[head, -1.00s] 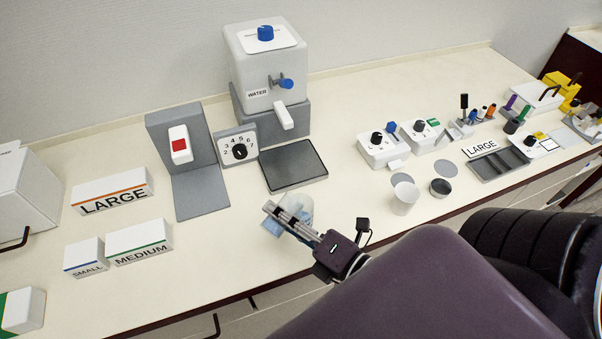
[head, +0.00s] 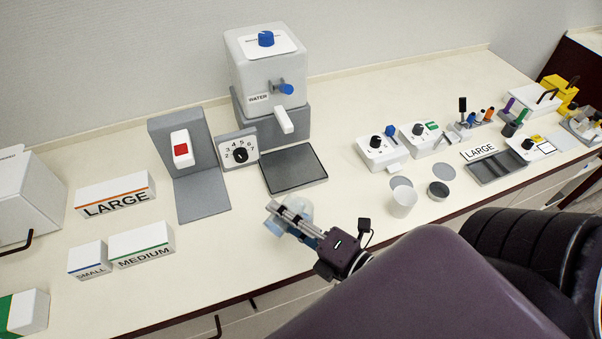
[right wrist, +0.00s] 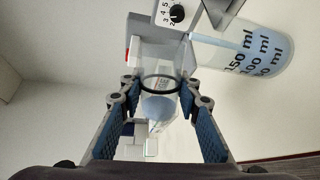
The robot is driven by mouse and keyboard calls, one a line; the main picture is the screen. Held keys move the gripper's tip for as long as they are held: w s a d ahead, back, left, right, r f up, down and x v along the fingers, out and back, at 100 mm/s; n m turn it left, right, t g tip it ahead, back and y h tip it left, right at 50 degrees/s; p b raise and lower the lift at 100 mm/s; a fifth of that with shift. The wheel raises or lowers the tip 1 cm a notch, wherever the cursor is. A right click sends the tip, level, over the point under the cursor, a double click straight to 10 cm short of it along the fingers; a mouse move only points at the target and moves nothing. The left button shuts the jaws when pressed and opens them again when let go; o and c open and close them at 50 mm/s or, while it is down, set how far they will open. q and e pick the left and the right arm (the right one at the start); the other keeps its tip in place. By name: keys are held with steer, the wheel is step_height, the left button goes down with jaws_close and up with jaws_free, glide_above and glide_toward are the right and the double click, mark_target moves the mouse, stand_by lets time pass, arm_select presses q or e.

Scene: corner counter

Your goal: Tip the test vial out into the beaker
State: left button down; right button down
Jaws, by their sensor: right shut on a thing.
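My right gripper (head: 285,215) is over the counter in front of the black-topped tray, shut on the clear test vial. In the right wrist view the test vial (right wrist: 160,82) lies between the blue-padded fingers, with a dark ring round it and pale blue liquid inside. It looks tilted. The clear beaker (right wrist: 243,55), with black ml marks and a pale blue tint, is at the upper right of that view, just beyond the right finger. In the head view the beaker (head: 301,206) is partly hidden behind the gripper. I cannot tell whether liquid is running out. My left gripper is not in view.
The water dispenser (head: 265,65) stands behind the black-topped tray (head: 294,168). A dial (head: 239,150) and a red switch (head: 181,148) are left of it. LARGE, MEDIUM and SMALL boxes stand further left. A white cup (head: 402,202) stands to the right.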

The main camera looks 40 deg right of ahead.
steer(key=shift+d+r+m+p, duration=0.15)
steer(key=shift+r+m+p, duration=0.25)
steer(key=shift+m+p, duration=0.35)
stand_by(0.4)
